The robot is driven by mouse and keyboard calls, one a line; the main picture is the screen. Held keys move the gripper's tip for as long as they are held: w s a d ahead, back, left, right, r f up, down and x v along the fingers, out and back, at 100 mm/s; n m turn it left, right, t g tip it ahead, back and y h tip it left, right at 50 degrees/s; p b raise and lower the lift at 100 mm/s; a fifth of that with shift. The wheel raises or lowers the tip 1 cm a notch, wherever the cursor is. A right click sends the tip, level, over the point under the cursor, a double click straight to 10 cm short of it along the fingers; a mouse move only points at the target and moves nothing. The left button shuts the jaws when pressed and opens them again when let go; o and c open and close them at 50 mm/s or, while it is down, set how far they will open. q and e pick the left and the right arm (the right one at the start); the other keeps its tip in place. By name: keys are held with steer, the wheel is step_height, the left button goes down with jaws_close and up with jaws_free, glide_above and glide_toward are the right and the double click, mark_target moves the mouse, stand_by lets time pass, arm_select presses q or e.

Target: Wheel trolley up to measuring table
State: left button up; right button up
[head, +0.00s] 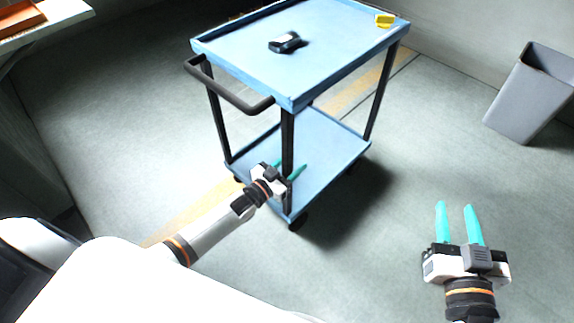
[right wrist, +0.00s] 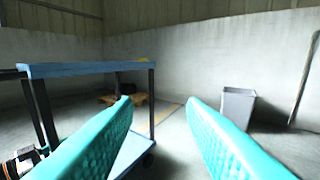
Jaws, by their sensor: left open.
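The trolley (head: 335,35) is blue with two shelves, black posts and castors, and stands ahead of me. Its black push handle (head: 230,92) sticks out at the left end of the top. My left gripper (head: 290,168) is open beside the near corner post, below the handle; I cannot tell whether its fingers straddle that post. My right gripper (head: 458,222) is open and empty, to the right of the trolley and apart from it. The right wrist view shows the trolley (right wrist: 80,68) at left, beyond the right fingers. I cannot identify the measuring table for certain.
A dark handheld device (head: 285,43) and a yellow item (head: 384,20) lie on the trolley top. A grey bin (head: 532,92) stands at right by the wall. A bench top (head: 62,12) with an orange-brown tray (head: 20,16) is at upper left. Floor between trolley and bin is clear.

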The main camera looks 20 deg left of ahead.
arm_select(q)
steer(key=p+v, duration=0.3)
steer(key=v, duration=0.9)
arm_select(e)
steer(key=s+d+f+g+h, duration=0.2)
steer(key=s+f+g, duration=0.3)
steer(key=f+g, duration=0.3)
steer(key=shift+s+d+f, duration=0.4)
steer(key=shift+d+f, duration=0.1)
steer(key=shift+f, duration=0.45)
